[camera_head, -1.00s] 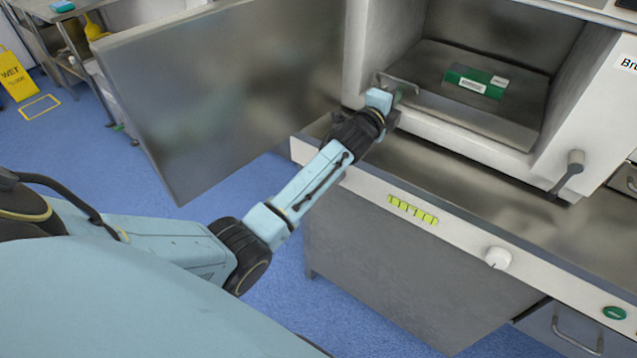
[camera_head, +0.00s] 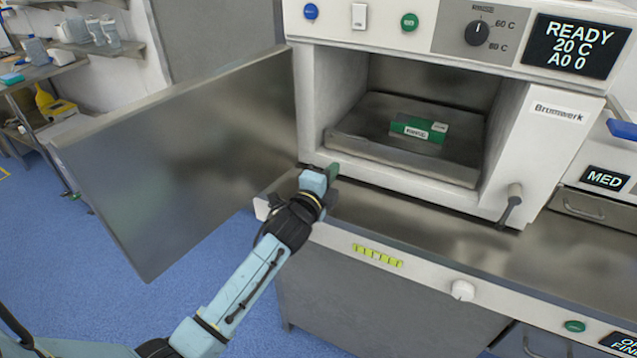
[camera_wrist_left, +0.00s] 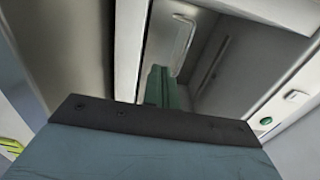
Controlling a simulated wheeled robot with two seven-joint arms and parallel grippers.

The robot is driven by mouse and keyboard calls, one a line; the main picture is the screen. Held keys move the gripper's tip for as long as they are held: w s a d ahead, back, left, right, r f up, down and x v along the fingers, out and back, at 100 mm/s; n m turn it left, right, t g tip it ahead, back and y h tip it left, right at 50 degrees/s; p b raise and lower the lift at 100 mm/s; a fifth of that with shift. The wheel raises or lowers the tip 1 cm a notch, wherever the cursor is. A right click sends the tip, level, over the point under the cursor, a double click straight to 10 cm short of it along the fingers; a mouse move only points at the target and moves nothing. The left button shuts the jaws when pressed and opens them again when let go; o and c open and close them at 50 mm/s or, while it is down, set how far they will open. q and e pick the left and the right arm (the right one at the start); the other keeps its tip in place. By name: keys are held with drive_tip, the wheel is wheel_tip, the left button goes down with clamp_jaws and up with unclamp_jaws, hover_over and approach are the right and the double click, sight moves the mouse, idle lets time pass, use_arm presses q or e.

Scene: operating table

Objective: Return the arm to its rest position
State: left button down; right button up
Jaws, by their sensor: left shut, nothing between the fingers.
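My left arm reaches up from the lower left in the head view. Its gripper (camera_head: 332,172) is at the lower left front corner of the open cabinet (camera_head: 545,150). The fingers are shut and empty; they show as a green shape in the left wrist view (camera_wrist_left: 160,88). A green box with white labels (camera_head: 420,128) lies on the cabinet's inner floor, apart from the gripper. My right gripper is out of view.
The cabinet's metal door (camera_head: 180,170) stands wide open to the left, close to my arm. A steel counter (camera_head: 440,235) with a white front edge runs below the cabinet. A lever handle (camera_head: 511,205) hangs at its right front. Blue floor (camera_head: 190,270) is open at lower left.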

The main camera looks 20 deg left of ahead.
use_arm(q)
drive_tip(key=s, duration=0.5)
drive_tip(key=shift+a, duration=0.15)
